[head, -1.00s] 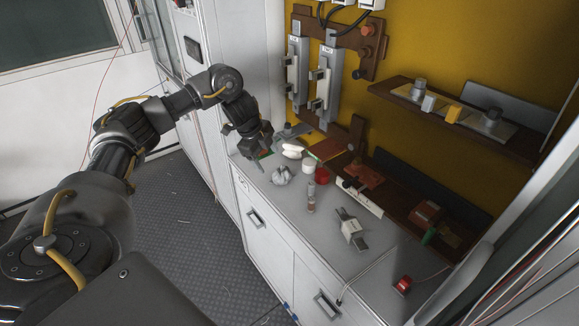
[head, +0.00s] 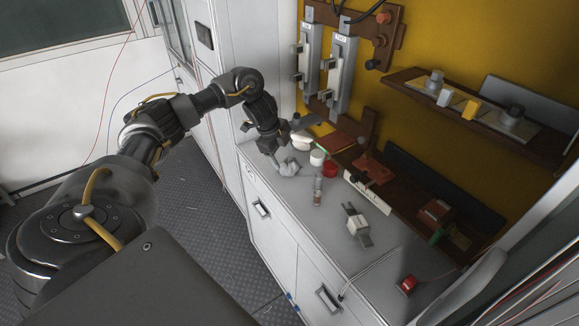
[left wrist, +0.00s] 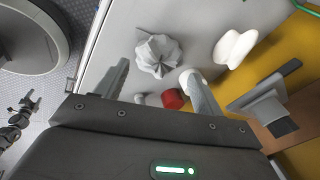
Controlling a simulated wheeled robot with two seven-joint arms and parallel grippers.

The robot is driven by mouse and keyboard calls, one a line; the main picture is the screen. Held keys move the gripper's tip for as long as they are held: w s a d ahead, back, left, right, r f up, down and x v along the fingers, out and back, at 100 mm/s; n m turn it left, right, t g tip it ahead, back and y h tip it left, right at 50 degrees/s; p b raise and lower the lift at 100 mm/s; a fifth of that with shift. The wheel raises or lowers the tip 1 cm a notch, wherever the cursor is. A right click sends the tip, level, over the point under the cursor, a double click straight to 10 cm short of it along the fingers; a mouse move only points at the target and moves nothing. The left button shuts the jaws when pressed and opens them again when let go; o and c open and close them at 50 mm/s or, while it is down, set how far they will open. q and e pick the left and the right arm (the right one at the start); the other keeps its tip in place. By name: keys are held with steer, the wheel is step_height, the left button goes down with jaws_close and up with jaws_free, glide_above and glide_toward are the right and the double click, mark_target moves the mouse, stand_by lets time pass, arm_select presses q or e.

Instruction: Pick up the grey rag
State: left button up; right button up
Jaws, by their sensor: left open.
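The grey rag (head: 289,167) is a small crumpled, peaked heap on the grey counter, near its front edge. It also shows in the left wrist view (left wrist: 158,56), lying a little beyond and between my finger lines. My left gripper (head: 280,153) is above and just beside the rag, pointing down. The fingers look apart from the rag. My right gripper is not in view.
Near the rag are a white spool-like piece (left wrist: 235,48), a white cup (head: 317,158) and a red cup (head: 330,168). Wall-mounted fuse holders (head: 341,75) hang behind.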

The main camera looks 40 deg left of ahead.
mark_target(288, 162)
arm_select(q)
steer(key=p+x, duration=0.1)
steer(key=x, duration=0.4)
steer(key=shift+d, duration=0.2)
steer(key=shift+r, duration=0.1)
steer(key=c, duration=0.6)
steer(key=shift+c, duration=0.2)
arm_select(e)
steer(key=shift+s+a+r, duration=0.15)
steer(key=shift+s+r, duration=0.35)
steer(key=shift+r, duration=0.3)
arm_select(q)
steer(key=shift+r, duration=0.6)
steer(key=b+v, duration=0.1)
steer(key=v, duration=0.2)
steer(key=shift+r, duration=0.1)
steer(key=s+a+r, duration=0.3)
steer(key=s+r, duration=0.6)
steer(key=s, duration=0.3)
steer(key=shift+s+a, duration=0.3)
steer(key=shift+s, duration=0.05)
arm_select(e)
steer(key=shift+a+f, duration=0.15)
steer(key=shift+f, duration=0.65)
arm_select(q)
steer(key=shift+w, duration=0.1)
